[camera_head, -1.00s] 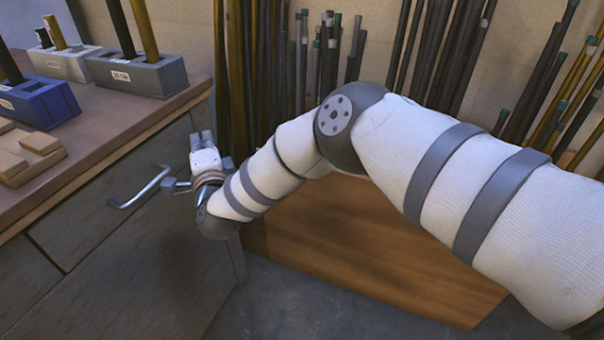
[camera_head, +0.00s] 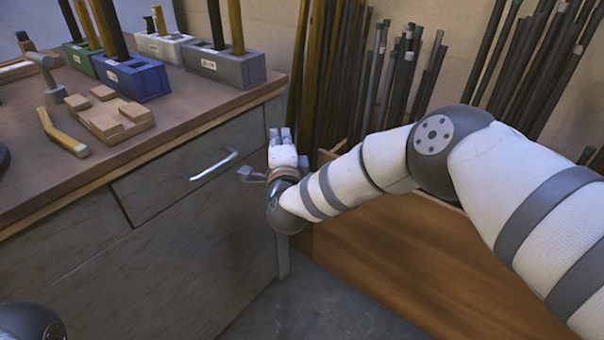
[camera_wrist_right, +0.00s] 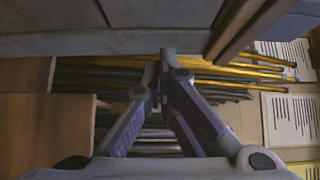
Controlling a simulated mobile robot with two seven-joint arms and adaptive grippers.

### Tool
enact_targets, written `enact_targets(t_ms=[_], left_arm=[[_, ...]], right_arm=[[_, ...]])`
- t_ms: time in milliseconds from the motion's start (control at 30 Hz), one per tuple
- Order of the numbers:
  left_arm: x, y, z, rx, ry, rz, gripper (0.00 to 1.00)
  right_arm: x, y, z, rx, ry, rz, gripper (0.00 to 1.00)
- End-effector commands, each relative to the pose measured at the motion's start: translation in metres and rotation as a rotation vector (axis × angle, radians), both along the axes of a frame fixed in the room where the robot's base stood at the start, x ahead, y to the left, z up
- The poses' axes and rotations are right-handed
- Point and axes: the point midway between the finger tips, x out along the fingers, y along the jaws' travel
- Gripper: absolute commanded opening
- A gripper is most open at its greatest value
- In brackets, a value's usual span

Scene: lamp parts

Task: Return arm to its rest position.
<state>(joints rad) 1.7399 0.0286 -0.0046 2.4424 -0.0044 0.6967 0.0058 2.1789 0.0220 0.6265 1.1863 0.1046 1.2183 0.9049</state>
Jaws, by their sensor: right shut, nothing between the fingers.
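My right arm (camera_head: 375,160) comes in from the right in the head view. Its gripper (camera_head: 280,133) points up beside the right end of the cabinet, just right of the drawer handle (camera_head: 214,165). In the right wrist view the gripper's fingertips (camera_wrist_right: 163,62) meet with nothing between them. The gripper is apart from the handle. A rounded dark part of my left arm (camera_head: 30,322) shows at the bottom left corner of the head view; the left gripper is out of sight.
The workbench (camera_head: 200,115) holds a blue block (camera_head: 130,80), a grey block (camera_head: 225,68), a wooden fixture (camera_head: 112,118) and a hammer-like tool (camera_head: 50,82). A wooden bin (camera_head: 420,255) with many upright rods stands behind my right arm. Grey floor (camera_head: 330,305) is clear between cabinet and bin.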

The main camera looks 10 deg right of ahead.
Motion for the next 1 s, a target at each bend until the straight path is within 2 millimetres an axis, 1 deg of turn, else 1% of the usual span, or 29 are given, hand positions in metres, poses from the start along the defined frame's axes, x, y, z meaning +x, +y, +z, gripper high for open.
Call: enact_targets(t_ms=[33,67,100,200,333,400,467,600,667,733,767,800,833,867,900,967,1000], left_arm=[[0.0,0.0,0.0,0.0,0.0,0.0,0.76],[0.001,0.0,0.003,0.0,-0.002,0.0,0.76],[0.002,0.0,0.007,-0.001,-0.008,0.0,0.76],[0.005,0.0,0.013,0.0,-0.017,0.0,0.76],[0.007,0.0,0.016,0.0,-0.023,0.0,0.76],[0.007,0.0,0.017,0.0,-0.024,0.0,0.76],[0.008,0.0,0.017,0.0,-0.025,0.0,0.76],[0.007,0.0,0.017,0.0,-0.024,0.0,0.76],[0.007,0.0,0.017,0.0,-0.024,0.0,0.76],[0.007,0.0,0.017,0.0,-0.024,0.0,0.76],[0.007,0.0,0.017,0.0,-0.024,0.0,0.76],[0.007,0.0,0.017,0.0,-0.024,0.0,0.76],[0.007,0.0,0.017,0.0,-0.024,0.0,0.76],[0.007,0.0,0.017,0.0,-0.024,0.0,0.76],[0.007,0.0,0.017,0.0,-0.024,0.0,0.76],[0.007,0.0,0.017,0.0,-0.024,0.0,0.76],[0.007,0.0,0.017,0.0,-0.024,0.0,0.76]], right_arm=[[0.0,-0.002,0.0,0.0,0.0,0.0,0.0],[-0.006,0.0,0.001,0.0,0.003,0.003,0.0],[-0.019,0.002,0.003,0.0,0.003,0.004,0.0],[-0.049,0.005,0.003,0.0,0.002,0.003,0.0],[-0.079,0.008,0.001,0.0,0.002,0.001,0.0],[-0.089,0.009,0.0,-0.001,0.002,0.0,0.0],[-0.095,0.009,0.0,-0.001,0.001,-0.001,0.0],[-0.1,0.01,-0.001,-0.002,0.003,0.0,0.0],[-0.105,0.012,-0.011,-0.021,0.031,0.015,0.0],[-0.121,0.016,-0.043,-0.085,0.12,0.067,0.0],[-0.133,0.019,-0.062,-0.127,0.177,0.101,0.0],[-0.154,0.021,-0.092,-0.191,0.266,0.158,0.0],[-0.172,0.022,-0.115,-0.244,0.338,0.207,0.0],[-0.193,0.022,-0.138,-0.296,0.412,0.258,0.0],[-0.222,0.021,-0.167,-0.365,0.507,0.328,0.0],[-0.27,0.017,-0.204,-0.457,0.646,0.435,0.0],[-0.303,0.012,-0.225,-0.515,0.734,0.509,0.0]])
